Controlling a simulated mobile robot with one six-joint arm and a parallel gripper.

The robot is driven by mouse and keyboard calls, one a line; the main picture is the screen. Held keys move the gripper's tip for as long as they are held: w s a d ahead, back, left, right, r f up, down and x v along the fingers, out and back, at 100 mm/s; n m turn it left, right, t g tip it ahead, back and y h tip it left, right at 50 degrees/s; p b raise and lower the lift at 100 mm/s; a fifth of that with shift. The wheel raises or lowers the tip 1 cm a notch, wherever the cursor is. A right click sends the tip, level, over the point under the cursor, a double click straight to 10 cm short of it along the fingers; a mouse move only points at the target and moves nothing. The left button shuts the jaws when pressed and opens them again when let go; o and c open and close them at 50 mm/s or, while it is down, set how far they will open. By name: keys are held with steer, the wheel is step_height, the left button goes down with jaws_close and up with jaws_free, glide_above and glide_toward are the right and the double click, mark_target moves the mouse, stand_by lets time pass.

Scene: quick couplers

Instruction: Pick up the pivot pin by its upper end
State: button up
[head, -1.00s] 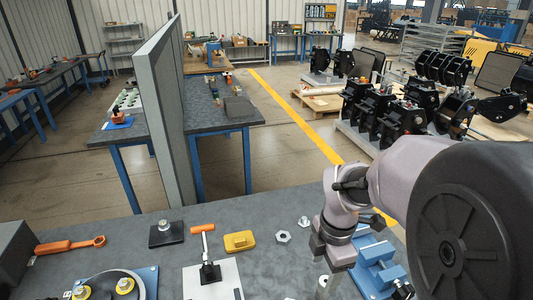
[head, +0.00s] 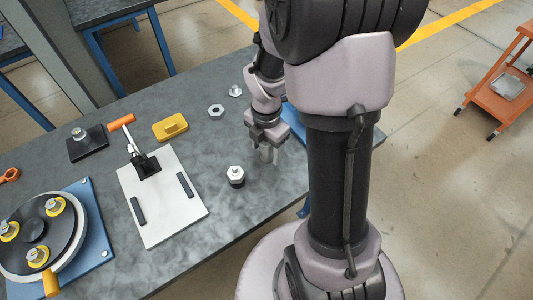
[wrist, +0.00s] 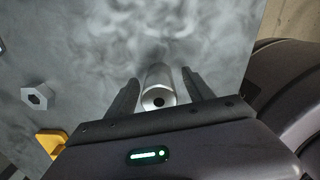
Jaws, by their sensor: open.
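The pivot pin (wrist: 158,84) is a bright silver cylinder with a dark hole in its near end, standing between my fingers in the wrist view. My gripper (wrist: 159,78) is open, with one finger on each side of the pin. Narrow gaps seem to show between the fingers and the pin. In the head view my gripper (head: 267,146) points down over the right part of the grey table. The pin there is mostly hidden by the fingers, and I cannot clearly tell it from them.
A blue fixture (head: 293,118) is partly hidden behind my arm.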

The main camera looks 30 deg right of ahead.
steer(key=shift+f, duration=0.8)
steer(key=shift+r, duration=0.2)
steer(key=shift+c, duration=0.2)
jaws_close()
stand_by(0.3)
